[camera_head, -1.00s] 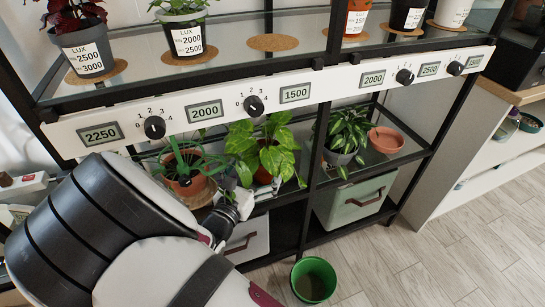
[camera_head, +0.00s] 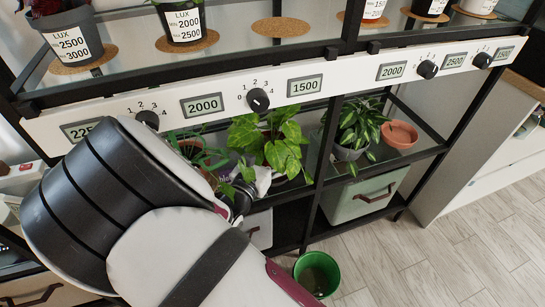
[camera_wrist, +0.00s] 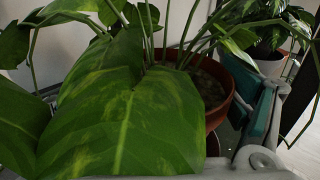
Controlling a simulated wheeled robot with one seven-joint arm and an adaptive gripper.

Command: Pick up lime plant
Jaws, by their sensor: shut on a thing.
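The lime plant (camera_head: 270,143), with broad yellow-green leaves, is on the middle shelf in the head view. My gripper (camera_head: 249,184) is at its front left, among its lower leaves. In the wrist view the plant's large leaf (camera_wrist: 120,125) fills the left and centre. Its brown-red pot (camera_wrist: 220,108) shows behind the leaf. One finger of my gripper, with a teal pad, is against the pot's right side; the leaf mostly hides the other finger. The gripper is shut on the pot. I cannot tell whether the pot is clear of the shelf.
A spiky plant (camera_head: 192,147) stands close on the left. A variegated plant (camera_head: 357,125) and an empty terracotta pot (camera_head: 400,134) are right of the shelf post. The white dial panel (camera_head: 350,80) runs above. A green bin (camera_head: 318,272) stands on the floor.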

